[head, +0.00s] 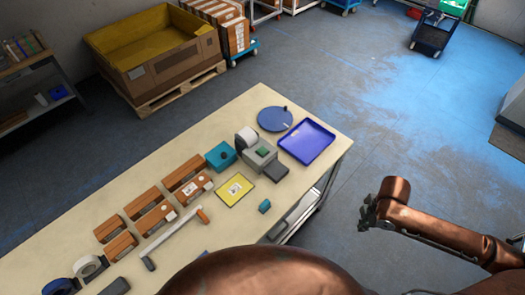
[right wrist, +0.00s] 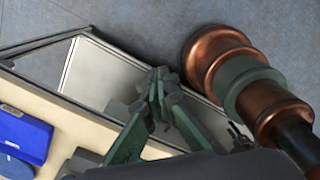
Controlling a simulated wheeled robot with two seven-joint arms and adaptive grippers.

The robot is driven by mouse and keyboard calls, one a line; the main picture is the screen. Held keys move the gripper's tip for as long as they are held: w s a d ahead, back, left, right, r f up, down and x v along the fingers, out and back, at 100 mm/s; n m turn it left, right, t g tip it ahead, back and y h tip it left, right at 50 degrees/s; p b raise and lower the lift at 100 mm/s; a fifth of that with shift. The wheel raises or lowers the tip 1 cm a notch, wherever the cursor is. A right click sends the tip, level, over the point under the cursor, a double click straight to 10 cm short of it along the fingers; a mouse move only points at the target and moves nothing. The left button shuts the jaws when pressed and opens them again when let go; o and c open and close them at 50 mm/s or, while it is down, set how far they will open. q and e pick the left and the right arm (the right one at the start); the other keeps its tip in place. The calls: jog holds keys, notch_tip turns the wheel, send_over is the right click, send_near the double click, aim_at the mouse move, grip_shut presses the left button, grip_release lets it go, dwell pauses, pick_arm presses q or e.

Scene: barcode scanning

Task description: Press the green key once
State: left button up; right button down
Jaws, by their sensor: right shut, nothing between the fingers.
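The green key (head: 262,152) is a small green patch on top of a grey device (head: 254,164) with a white paper roll (head: 246,137) at its back. The device stands near the right end of the table. My right gripper (head: 367,212) is off the table's right edge, over the floor and well away from the key. In the right wrist view its green-grey fingers (right wrist: 160,82) meet at the tips, with nothing between them. The green key cannot be made out in the right wrist view. My left gripper is not in view.
A blue tray (head: 307,142), also in the right wrist view (right wrist: 24,133), lies right of the device. A round blue disc (head: 274,119), teal box (head: 221,155), yellow pad (head: 235,190) and dark block (head: 276,171) are nearby. Several brown boxes (head: 155,218) stand left.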

dwell(0.8)
jog(key=w+d+f+m+t+y+b, duration=0.1)
jog(key=w+d+f+m+t, duration=0.15)
jog(key=w+f, duration=0.45)
jog(key=w+d+f+m+t+b, duration=0.1)
jog(key=w+d+f+m+b, duration=0.1)
jog(key=w+f+m, duration=0.35)
jog(key=s+d+f+m+h+b, duration=0.15)
jog(key=d+f, duration=0.25)
jog(key=f, duration=0.8)
jog(key=s+d+f+m+y+b, duration=0.1)
jog(key=d+f+m, duration=0.25)
jog(key=f, duration=0.75)
jog(key=s+a+f+m+h+b, duration=0.1)
jog(key=s+f+m+h+b, duration=0.1)
jog(key=s+f, duration=1.75)
jog(key=s+a+f, duration=0.4)
jog(key=s, duration=0.3)
jog(key=s+a+f+m+g+y+b, duration=0.1)
jog(key=s+a+f, duration=0.3)
jog(key=s, duration=0.3)
jog(key=s+a+f+g+b, duration=0.1)
jog(key=s+a+f, duration=0.3)
jog(key=s, duration=0.3)
jog(key=shift+a+f+m, duration=0.25)
jog(key=shift+a+m, duration=0.05)
jog(key=shift+a, duration=0.5)
